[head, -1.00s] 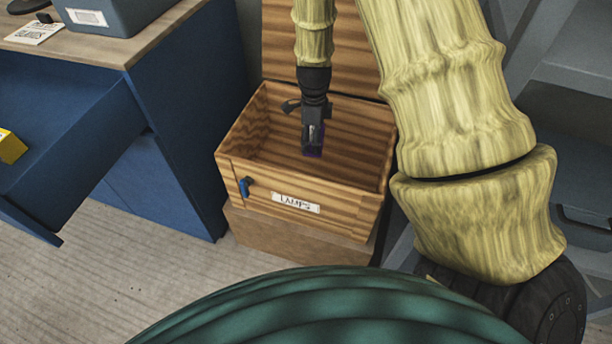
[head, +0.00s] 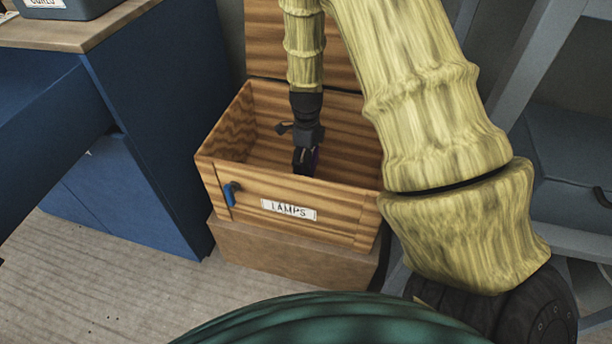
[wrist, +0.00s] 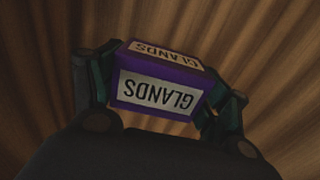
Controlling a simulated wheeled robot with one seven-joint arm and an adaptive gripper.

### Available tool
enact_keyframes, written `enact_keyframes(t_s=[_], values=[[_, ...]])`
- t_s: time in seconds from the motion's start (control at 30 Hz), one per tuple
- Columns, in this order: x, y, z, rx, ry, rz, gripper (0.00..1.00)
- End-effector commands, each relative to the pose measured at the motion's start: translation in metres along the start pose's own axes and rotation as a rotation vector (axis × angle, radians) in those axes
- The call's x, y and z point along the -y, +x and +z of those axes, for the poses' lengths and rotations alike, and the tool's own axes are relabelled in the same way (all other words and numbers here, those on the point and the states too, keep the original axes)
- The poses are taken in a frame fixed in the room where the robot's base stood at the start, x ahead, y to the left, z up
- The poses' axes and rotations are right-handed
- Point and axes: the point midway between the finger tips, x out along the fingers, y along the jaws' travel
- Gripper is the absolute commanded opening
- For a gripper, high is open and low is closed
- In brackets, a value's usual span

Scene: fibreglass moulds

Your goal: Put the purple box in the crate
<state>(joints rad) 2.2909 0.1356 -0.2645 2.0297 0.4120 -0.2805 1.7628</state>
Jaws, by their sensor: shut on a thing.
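The purple box (wrist: 158,113), with white labels reading GLANDS, is between the fingers of my gripper (wrist: 160,95) in the wrist view. My gripper is shut on it. In the head view my gripper (head: 306,160) points down inside the open wooden crate (head: 232,138), above its floor. Only a small dark purple patch of the box (head: 316,156) shows there. The crate has a label reading LAMPS on its front. I cannot tell whether the box touches the crate floor.
The crate's lid (head: 262,45) stands open at the back. The crate rests on a brown block (head: 290,256). A blue cabinet (head: 150,120) with an open drawer (head: 50,140) stands at the left. Grey shelving (head: 545,90) stands at the right.

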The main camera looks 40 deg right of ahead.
Motion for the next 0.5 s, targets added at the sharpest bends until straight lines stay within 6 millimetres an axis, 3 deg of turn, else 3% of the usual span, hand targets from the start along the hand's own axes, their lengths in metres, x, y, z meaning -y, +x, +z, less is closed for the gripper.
enact_keyframes(t_s=[0.1,0.5], values=[[0.000,0.024,0.000,0.000,0.000,0.001,0.47],[0.000,0.062,0.000,0.000,0.000,0.001,0.47]])
